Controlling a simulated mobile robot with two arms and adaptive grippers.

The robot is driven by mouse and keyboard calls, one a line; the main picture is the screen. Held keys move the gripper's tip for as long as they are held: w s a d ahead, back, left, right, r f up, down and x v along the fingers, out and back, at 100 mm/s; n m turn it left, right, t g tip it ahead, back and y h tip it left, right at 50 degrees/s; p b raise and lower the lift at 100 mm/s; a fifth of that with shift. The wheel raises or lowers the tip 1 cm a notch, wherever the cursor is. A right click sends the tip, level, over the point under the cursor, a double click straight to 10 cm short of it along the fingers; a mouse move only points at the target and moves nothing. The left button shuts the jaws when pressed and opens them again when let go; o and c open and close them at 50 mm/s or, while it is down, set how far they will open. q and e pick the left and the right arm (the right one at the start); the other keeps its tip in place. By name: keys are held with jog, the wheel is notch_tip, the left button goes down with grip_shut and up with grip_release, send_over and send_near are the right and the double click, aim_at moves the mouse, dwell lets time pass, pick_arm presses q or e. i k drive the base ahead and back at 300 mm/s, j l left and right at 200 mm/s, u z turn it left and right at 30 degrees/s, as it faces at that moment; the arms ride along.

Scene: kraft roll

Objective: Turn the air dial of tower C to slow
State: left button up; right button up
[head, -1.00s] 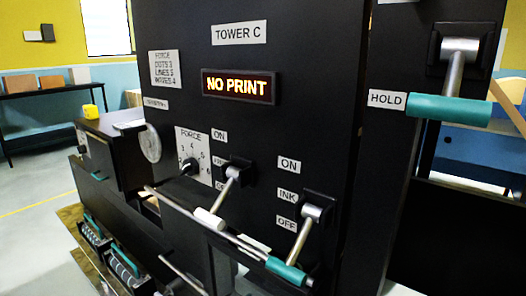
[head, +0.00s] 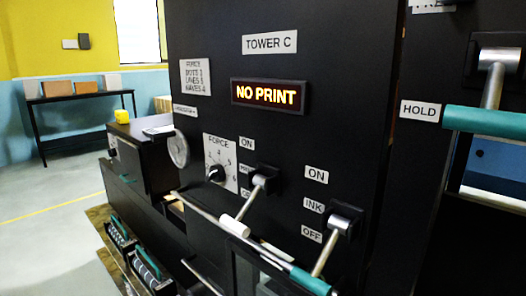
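Tower C is a tall black machine panel with a "TOWER C" sign (head: 269,43) and a lit "NO PRINT" display (head: 270,95). No dial labelled air is readable in the head view. A dial marked "FORCE" (head: 216,173), with a black knob on a white numbered plate, sits low on the panel. A small dark knob on a pale plate (head: 112,147) shows on the black housing at the left; its label is too small to read. Neither of my grippers is in view.
An ink lever (head: 330,240) with a teal handle and a white-handled lever (head: 250,205) stick out from the panel. A teal-handled hold lever (head: 490,121) is at the right. A yellow object (head: 123,112) tops the left housing. Clear floor (head: 40,235) lies at the left.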

aim_at(113, 152)
jog(key=i+j+u, duration=0.1)
jog(key=i+j, duration=0.15)
jog(key=j, duration=0.2)
jog(key=i+j, duration=0.3)
jog(key=j, duration=0.15)
jog(key=i+j+u, duration=0.15)
jog(key=i+j, duration=0.15)
jog(key=j, duration=0.15)
jog(key=k+l+z, duration=0.1)
jog(key=k+l, duration=0.25)
jog(key=l, duration=0.3)
jog(key=k+l+z, duration=0.25)
jog(key=l, duration=0.4)
jog(key=k+l+z, duration=0.1)
jog(key=l, duration=0.25)
jog(key=k+l, duration=0.25)
jog(key=l+u, duration=0.1)
jog(key=u, duration=1.35)
jog(key=i+j, duration=0.45)
jog(key=i, duration=0.2)
jog(key=i+j+z, duration=0.1)
jog(key=i+j, duration=0.35)
jog(key=i, duration=0.15)
jog(key=i+j, duration=0.45)
jog(key=i, duration=0.2)
